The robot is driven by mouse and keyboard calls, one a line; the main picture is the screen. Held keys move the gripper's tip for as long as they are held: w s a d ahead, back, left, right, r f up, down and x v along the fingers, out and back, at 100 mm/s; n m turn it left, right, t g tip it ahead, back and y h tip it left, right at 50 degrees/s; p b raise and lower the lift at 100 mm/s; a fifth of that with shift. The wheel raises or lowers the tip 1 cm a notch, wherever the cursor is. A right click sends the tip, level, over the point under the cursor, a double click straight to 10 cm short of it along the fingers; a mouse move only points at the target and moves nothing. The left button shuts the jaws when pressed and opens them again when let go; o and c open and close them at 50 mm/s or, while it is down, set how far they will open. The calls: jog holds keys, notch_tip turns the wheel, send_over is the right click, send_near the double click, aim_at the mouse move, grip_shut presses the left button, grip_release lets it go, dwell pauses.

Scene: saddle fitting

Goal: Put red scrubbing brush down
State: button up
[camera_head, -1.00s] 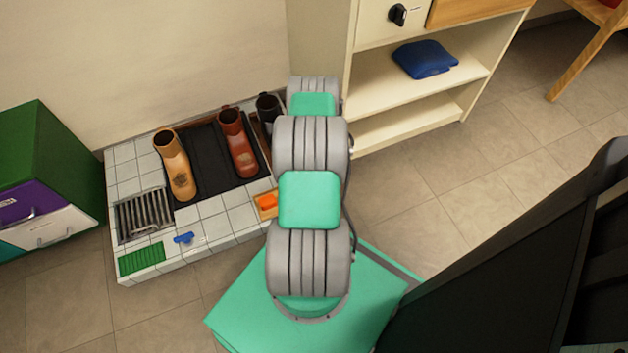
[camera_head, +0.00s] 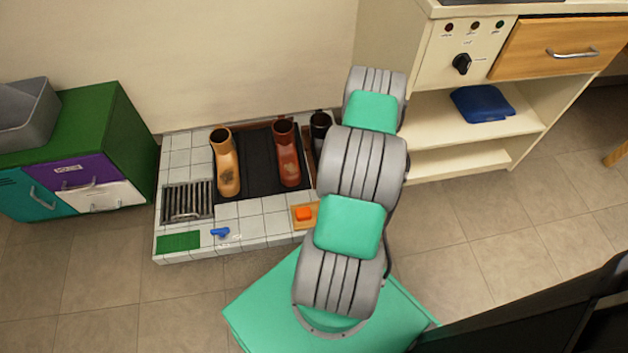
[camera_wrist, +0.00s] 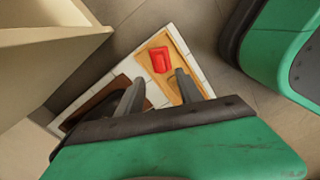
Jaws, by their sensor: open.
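The red scrubbing brush (camera_wrist: 159,60) lies on a tan wooden tray (camera_wrist: 176,92) in the wrist view. In the head view it shows as a small orange-red block (camera_head: 304,213) on the same tray (camera_head: 296,224), at the front edge of the tiled platform. My gripper (camera_wrist: 158,86) is open and empty. Its two fingers point toward the tray, with the brush just beyond and between their tips, apart from them as far as I can tell. In the head view my gripper is hidden behind my arm.
The tiled platform (camera_head: 196,143) bears a black mat with tan (camera_head: 227,165) and red-brown boots (camera_head: 287,155). A black boot (camera_head: 320,130) stands beside my arm. A metal grate (camera_head: 187,202), green pad (camera_head: 178,241) and blue item (camera_head: 220,232) lie left. A cream cabinet (camera_head: 450,165) stands right.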

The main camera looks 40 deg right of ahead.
jog(key=w+a+r+m, duration=0.1)
jog(key=w+a+r, duration=0.35)
jog(key=r, duration=0.35)
jog(key=w+a+r+m, duration=0.1)
jog(key=w+a+r, duration=0.35)
jog(key=r, duration=0.35)
jog(key=w+a+r+m, duration=0.1)
jog(key=w+a+r, duration=0.4)
jog(key=r, duration=0.4)
jog(key=s+a+r+m, duration=0.1)
jog(key=s+a+r, duration=0.3)
jog(key=a, duration=0.3)
jog(key=s+a+r+m+t, duration=0.1)
jog(key=s+a+r, duration=0.3)
jog(key=a, duration=0.4)
jog(key=s+a+r+m+t, duration=0.1)
jog(key=s+a+r+m, duration=0.1)
jog(key=s+a+r, duration=0.2)
jog(key=a+r, duration=0.2)
jog(key=a, duration=0.2)
jog(key=shift+s+r, duration=0.15)
jog(key=shift+s, duration=0.15)
